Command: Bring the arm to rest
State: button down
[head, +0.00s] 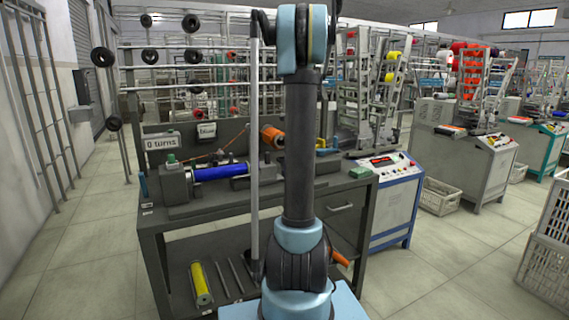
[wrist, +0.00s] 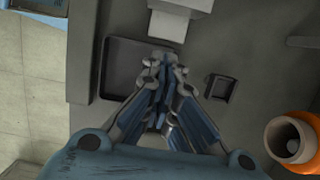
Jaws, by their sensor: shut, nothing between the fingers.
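My arm stands upright in the middle of the head view, with its blue and dark links in front of the bench (head: 215,205). My gripper is not clearly seen in the head view. In the wrist view my gripper (wrist: 160,62) is shut, with its fingertips together and nothing held. It is seen over the dark bench top, in front of a shallow dark tray (wrist: 112,80). An orange spool (wrist: 275,135) lies to its right, apart from it; it also shows in the head view (head: 271,137).
A winder with a blue bobbin (head: 220,172) sits on the bench beside a "0 turns" sign (head: 161,142). A yellow tube (head: 200,283) lies on the lower shelf. A control cabinet (head: 392,210) adjoins the bench on the right. A crate (head: 440,197) stands beyond.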

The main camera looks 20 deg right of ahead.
jog(key=v, duration=0.5)
jog(key=s+a+f+n+h, duration=0.1)
jog(key=s+a+n, duration=0.25)
jog(key=s, duration=0.35)
jog(key=s+a+f+n+t, duration=0.1)
jog(key=s+a+n, duration=0.1)
jog(key=s+a, duration=0.4)
jog(key=s+a+f+n+h, duration=0.1)
jog(key=s+a+f+n, duration=0.15)
jog(key=s, duration=0.45)
jog(key=s+a+f+n, duration=0.2)
jog(key=s+f+n, duration=0.2)
jog(key=s+f, duration=0.3)
jog(key=s+a+f+n+t, duration=0.1)
jog(key=s+a+f+n, duration=0.1)
jog(key=s+f+n, duration=0.2)
jog(key=s+f, duration=0.3)
jog(key=s, duration=0.3)
jog(key=shift+s+a+f+t+h, duration=0.3)
jog(key=shift+s+h, duration=0.1)
jog(key=shift+w+f, duration=0.2)
jog(key=shift+w, duration=0.2)
